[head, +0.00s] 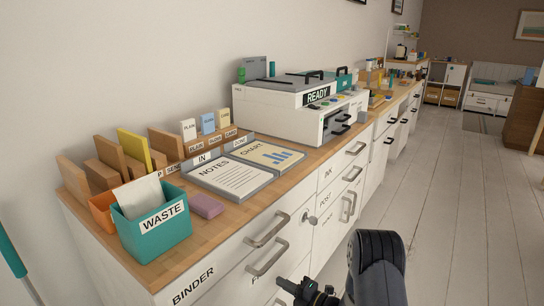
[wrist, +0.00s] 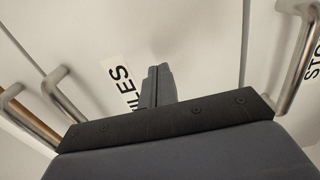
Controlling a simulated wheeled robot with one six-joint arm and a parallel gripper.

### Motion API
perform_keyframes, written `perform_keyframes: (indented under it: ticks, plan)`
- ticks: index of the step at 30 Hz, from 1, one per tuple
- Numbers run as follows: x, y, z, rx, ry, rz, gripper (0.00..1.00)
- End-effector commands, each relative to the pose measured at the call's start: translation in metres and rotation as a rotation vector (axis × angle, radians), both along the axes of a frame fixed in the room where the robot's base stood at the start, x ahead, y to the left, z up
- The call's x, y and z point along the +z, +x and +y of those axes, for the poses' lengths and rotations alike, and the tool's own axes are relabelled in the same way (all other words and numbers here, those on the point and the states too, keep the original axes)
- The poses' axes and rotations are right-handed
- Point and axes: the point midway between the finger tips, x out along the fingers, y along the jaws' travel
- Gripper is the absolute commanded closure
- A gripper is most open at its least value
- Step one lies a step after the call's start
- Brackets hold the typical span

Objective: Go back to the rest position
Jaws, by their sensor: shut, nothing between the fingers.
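My gripper (wrist: 158,72) shows in the wrist view with its two grey fingers together and nothing between them. It points at a white drawer front (wrist: 190,35) with a label reading "...ILES", partly hidden by the fingers. Metal bar handles stand on both sides of it, one at the left (wrist: 55,85) and one at the right (wrist: 300,60). In the head view my arm rises at the bottom, in front of the cabinet's drawer fronts.
Drawer handles (head: 268,230) jut from the cabinet front. The plank floor (head: 450,220) at right is clear.

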Motion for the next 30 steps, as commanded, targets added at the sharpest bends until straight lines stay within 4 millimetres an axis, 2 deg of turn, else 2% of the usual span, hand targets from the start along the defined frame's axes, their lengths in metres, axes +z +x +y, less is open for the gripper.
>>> perform_keyframes:
  ticks: [8, 13, 26, 30]
  plan:
    - [0.0, 0.001, 0.001, 0.001, 0.0, 0.0, 1.0]
    - [-0.001, 0.009, 0.014, 0.004, 0.0, -0.002, 1.0]
    - [0.001, -0.037, -0.054, -0.005, 0.0, 0.002, 1.0]
    - [-0.001, -0.025, -0.033, 0.006, 0.0, -0.002, 1.0]
